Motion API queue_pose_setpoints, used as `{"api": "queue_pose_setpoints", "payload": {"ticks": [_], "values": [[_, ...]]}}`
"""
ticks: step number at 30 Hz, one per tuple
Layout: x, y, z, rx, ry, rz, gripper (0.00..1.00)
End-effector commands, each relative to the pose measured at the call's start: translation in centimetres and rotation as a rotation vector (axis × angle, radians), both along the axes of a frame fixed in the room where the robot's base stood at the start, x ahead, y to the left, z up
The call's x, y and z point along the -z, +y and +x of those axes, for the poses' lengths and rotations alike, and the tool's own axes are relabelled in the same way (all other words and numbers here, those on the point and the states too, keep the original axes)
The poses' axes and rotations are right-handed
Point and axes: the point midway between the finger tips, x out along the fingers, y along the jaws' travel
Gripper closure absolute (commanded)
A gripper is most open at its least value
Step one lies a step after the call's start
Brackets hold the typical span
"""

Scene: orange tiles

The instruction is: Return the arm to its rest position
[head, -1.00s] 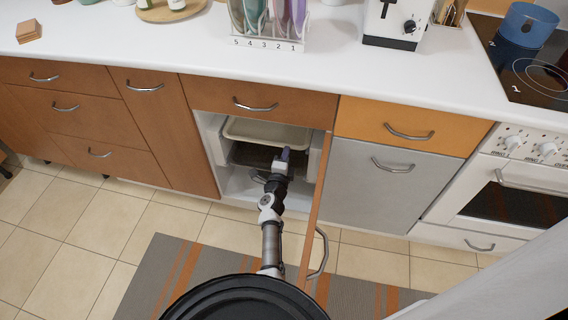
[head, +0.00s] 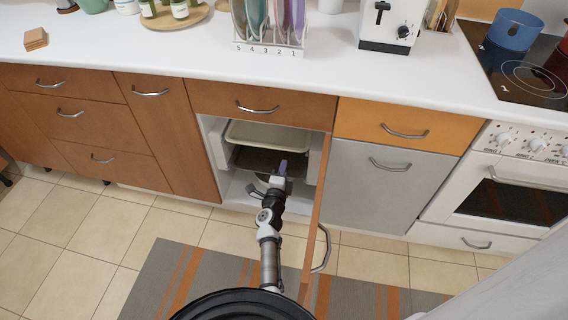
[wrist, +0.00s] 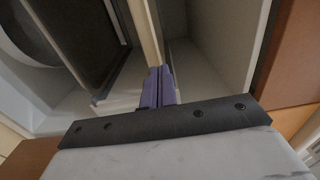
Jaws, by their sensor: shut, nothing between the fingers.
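My gripper (head: 283,168) is at the mouth of the open lower cabinet (head: 233,192), with my arm reaching forward from the bottom of the head view. Its purple fingers (wrist: 157,88) are together and hold nothing. In the wrist view they point into the cabinet, toward the edge of a pale upright panel (wrist: 146,35); I cannot tell if they touch it. Inside the cabinet are a cream tray (head: 268,136) on top and a dark tray (head: 262,160) below it.
The open cabinet door (head: 318,205) stands close to the right of my arm. A counter (head: 200,55) with a dish rack (head: 270,48) and a toaster (head: 392,25) is above. The oven (head: 510,185) is at right. A striped rug (head: 190,280) covers the floor below.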

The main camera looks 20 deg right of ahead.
Motion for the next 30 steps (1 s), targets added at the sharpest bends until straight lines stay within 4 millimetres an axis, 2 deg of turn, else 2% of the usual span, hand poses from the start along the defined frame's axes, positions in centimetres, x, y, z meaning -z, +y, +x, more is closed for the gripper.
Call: {"api": "queue_pose_setpoints", "payload": {"ticks": [1,6,15,25,28,30], "values": [[-0.1,0.9,-1.1,-0.004,0.005,0.002,1.00],[0.0,2.8,-4.1,-0.003,0.004,0.001,1.00],[0.1,4.7,-6.9,-0.002,0.002,0.000,1.00],[-0.2,5.1,-6.9,-0.007,-0.001,-0.003,1.00],[-1.9,6.4,-5.6,-0.041,-0.020,-0.033,1.00],[-4.4,8.3,-3.9,-0.085,-0.049,-0.076,1.00]]}}
